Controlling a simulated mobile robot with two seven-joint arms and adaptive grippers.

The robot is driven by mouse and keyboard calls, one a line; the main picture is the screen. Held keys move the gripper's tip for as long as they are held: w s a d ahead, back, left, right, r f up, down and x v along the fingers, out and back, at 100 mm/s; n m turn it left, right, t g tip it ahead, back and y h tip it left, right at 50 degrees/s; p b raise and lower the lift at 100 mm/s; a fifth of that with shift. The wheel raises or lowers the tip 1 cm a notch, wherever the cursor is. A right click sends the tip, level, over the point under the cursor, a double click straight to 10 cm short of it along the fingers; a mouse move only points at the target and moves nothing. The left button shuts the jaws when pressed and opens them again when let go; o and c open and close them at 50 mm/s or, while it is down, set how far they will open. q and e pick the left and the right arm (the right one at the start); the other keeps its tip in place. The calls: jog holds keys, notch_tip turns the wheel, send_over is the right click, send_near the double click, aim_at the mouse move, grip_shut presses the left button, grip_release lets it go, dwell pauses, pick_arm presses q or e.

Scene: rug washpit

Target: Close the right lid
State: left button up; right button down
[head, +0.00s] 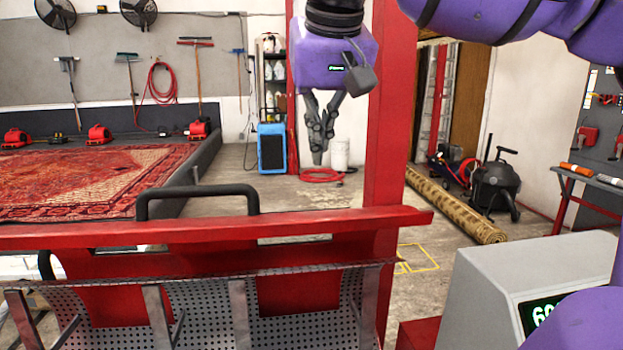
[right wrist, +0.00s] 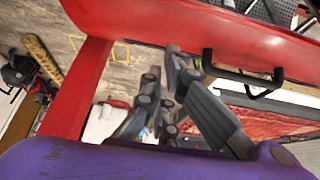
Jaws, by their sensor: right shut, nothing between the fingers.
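A long red edge (head: 330,222) with a black bar handle (head: 197,196) crosses the lower left of the head view and appears to belong to the lid. The handle and red panel also show in the right wrist view, the handle (right wrist: 245,78) on the panel's (right wrist: 190,28) lower edge. I cannot tell the lid's angle or whether a second lid is there. My right gripper (head: 318,150) hangs fingers down, shut and empty, above and beyond the red edge, right of the handle and apart from it. It also shows in the right wrist view (right wrist: 165,80). My left gripper is out of view.
A perforated metal basket (head: 285,300) with grey ribs lies below the red edge. A red post (head: 385,120) stands close right of my right gripper. A grey box with a green display (head: 510,285) stands at the right. Open floor, a rolled rug (head: 455,207) and a vacuum (head: 495,185) lie beyond.

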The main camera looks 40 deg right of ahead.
jog(key=x, duration=1)
jog(key=s+a, duration=0.1)
jog(key=s+a+p, duration=0.1)
jog(key=s, duration=0.1)
jog(key=shift+r, duration=0.1)
jog(key=shift+s, duration=0.15)
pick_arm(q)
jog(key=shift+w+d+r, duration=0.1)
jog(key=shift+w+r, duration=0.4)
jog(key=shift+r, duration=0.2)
pick_arm(e)
jog(key=shift+f, duration=0.25)
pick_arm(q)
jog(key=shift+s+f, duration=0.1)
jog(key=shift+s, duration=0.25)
